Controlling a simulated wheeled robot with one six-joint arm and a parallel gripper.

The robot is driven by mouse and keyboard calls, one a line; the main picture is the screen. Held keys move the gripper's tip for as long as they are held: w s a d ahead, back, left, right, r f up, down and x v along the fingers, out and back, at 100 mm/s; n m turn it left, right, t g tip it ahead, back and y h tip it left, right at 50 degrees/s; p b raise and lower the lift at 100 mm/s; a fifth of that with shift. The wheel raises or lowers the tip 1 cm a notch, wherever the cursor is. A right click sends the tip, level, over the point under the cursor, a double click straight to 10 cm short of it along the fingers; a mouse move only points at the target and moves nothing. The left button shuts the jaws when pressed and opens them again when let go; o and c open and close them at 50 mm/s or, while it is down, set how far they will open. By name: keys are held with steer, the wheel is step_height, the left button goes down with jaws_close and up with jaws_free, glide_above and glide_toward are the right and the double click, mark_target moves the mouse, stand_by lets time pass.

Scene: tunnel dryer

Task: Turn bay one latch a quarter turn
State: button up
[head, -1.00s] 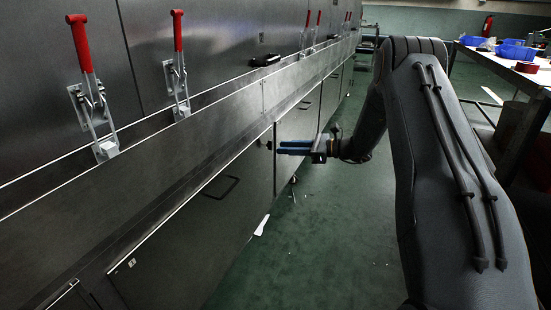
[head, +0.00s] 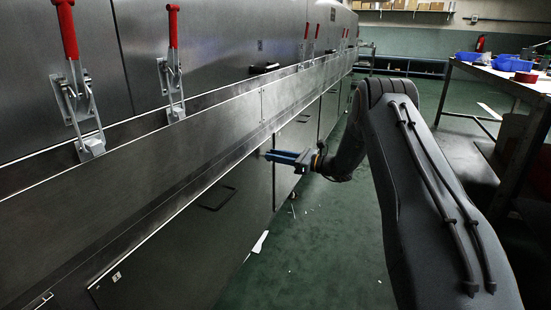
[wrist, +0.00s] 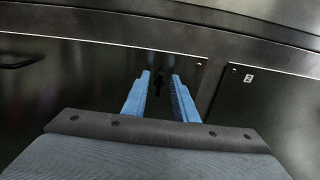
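A small dark latch (wrist: 159,80) sits on a dark lower panel near its right edge in the wrist view. It appears in the gap between the two blue fingers of my gripper (wrist: 160,76). The fingers are apart, with dark panel showing between them. In the head view my gripper (head: 268,156) points left, with its fingertips close to the lower panel front. The latch is hidden or too small to make out there. I cannot tell whether the fingers touch it or how far they reach around it.
Red-handled toggle clamps (head: 67,30) line the dryer's upper wall at left. A bar handle (head: 218,198) is on the near lower panel. A small label (wrist: 249,78) marks the panel right of the latch. A work table (head: 497,73) stands at right.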

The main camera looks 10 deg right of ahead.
steer(key=shift+c, duration=0.5)
jaws_close()
steer(key=shift+m, duration=0.3)
steer(key=m, duration=0.2)
steer(key=m+p, duration=0.1)
steer(key=m, duration=0.1)
steer(key=m+p, duration=0.1)
steer(key=m, duration=0.2)
steer(key=shift+w+d, duration=0.15)
steer(key=shift+w, duration=0.15)
steer(key=m, duration=0.5)
steer(key=shift+w+d+f+m+p, duration=0.1)
steer(key=shift+f+m+p, duration=0.2)
steer(key=shift+m, duration=0.1)
steer(key=shift+f+m, duration=0.2)
steer(key=shift+m, duration=2)
